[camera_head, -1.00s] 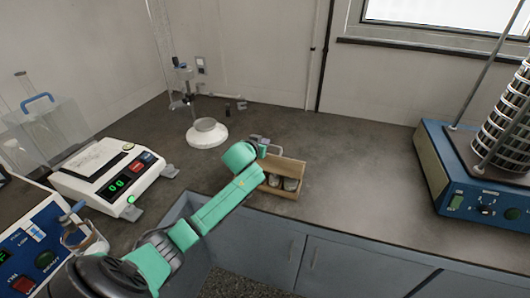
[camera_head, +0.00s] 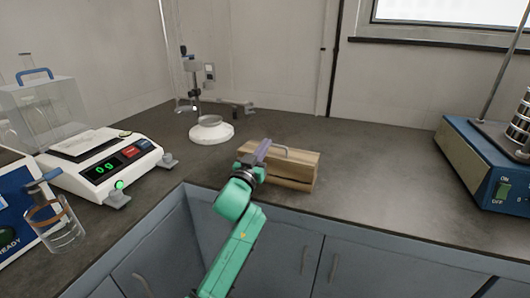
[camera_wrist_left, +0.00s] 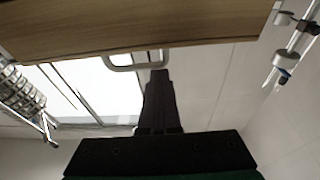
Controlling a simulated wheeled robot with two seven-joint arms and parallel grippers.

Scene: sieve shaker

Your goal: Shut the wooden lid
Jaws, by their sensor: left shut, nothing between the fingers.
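The wooden box (camera_head: 300,174) stands on the counter, near its front edge. Its wooden lid (camera_head: 312,158) appears to lie across the top, and no jars show inside; I cannot tell whether it is fully seated. A grey metal handle (camera_head: 281,148) rises from the lid. My left gripper (camera_head: 263,147) is shut and empty over the left part of the lid, close beside the handle. In the left wrist view, the wood (camera_wrist_left: 140,28) fills the top, with the handle (camera_wrist_left: 122,64) near my fingertips (camera_wrist_left: 158,74). Contact is unclear. My right gripper is out of view.
A white scale (camera_head: 105,160) and a glass beaker (camera_head: 58,230) stand at left. A white round-based stand (camera_head: 211,133) is behind the box. A blue shaker (camera_head: 480,165) stands at right. The counter between box and shaker is clear.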

